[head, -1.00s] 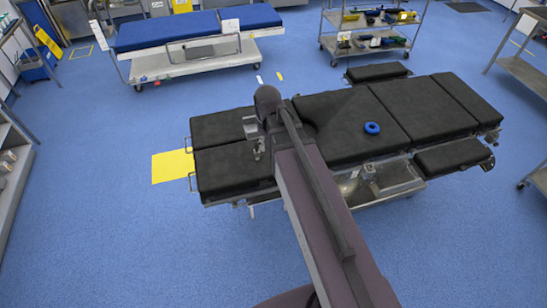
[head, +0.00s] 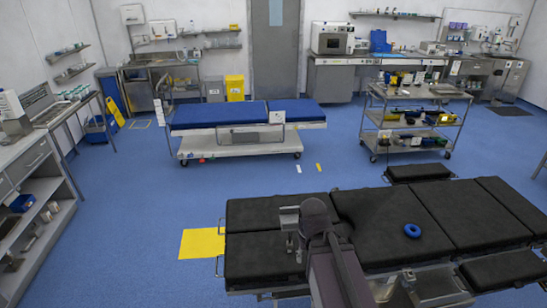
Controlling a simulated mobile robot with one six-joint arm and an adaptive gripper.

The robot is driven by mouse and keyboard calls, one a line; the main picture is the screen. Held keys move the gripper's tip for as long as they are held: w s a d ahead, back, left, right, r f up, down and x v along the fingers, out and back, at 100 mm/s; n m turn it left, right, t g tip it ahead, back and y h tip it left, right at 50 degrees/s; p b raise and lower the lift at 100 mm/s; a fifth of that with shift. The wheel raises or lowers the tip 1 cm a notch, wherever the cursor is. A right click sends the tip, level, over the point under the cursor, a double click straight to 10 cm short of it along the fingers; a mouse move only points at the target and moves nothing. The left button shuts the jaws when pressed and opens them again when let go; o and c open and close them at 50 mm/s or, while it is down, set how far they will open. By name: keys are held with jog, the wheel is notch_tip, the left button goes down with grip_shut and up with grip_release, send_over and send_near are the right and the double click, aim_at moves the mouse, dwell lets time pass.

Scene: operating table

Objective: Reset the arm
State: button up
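My arm rises from the bottom edge in the head view, in front of the black operating table (head: 385,215). My gripper (head: 290,243) appears as a small grey part at the left of the arm's rounded end, seen against the table's left section. Its fingers are too small to tell whether they are open or shut, and I see nothing held in it. A blue ring (head: 412,230) lies on the table's pad, well to the right of the arm. The arm hides part of the table's middle.
A blue-topped stretcher (head: 245,114) stands behind the table at the left. A wheeled metal cart (head: 418,96) with loaded shelves stands at the back right. Shelving (head: 35,195) lines the left wall. A yellow floor patch (head: 202,243) lies left of the table.

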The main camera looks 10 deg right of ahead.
notch_tip(320, 180, down, 11)
jog(key=b, duration=1)
